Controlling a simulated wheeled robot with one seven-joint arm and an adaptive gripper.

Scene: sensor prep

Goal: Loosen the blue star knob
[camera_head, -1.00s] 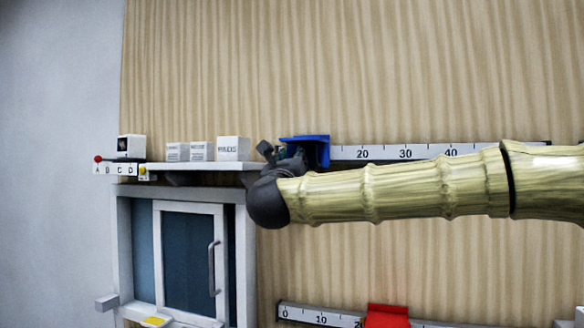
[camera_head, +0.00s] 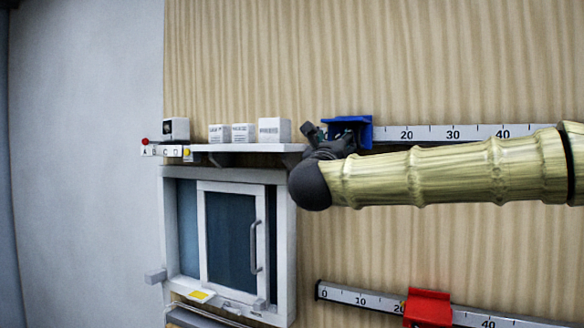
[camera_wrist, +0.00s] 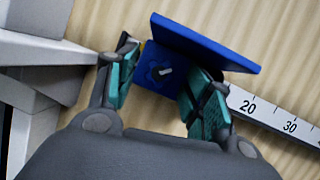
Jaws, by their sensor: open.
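The blue carriage (camera_head: 361,124) sits on the upper ruled rail, near its left end. In the wrist view it shows as a blue plate with a flange (camera_wrist: 215,45). The blue star knob (camera_wrist: 160,71), with a pale mark on it, is on the plate's face. My gripper (camera_wrist: 165,88) is open, with one teal-padded finger on each side of the knob. I cannot tell whether either finger touches it. In the head view my gripper (camera_head: 328,137) overlaps the carriage's left side and the knob is hidden.
A white shelf (camera_head: 245,147) with several small boxes lies just left of my gripper. A framed sliding door (camera_head: 232,240) with a handle is below it. The upper rail (camera_head: 430,132) runs right. A red carriage (camera_head: 428,306) sits on the lower rail (camera_head: 345,295).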

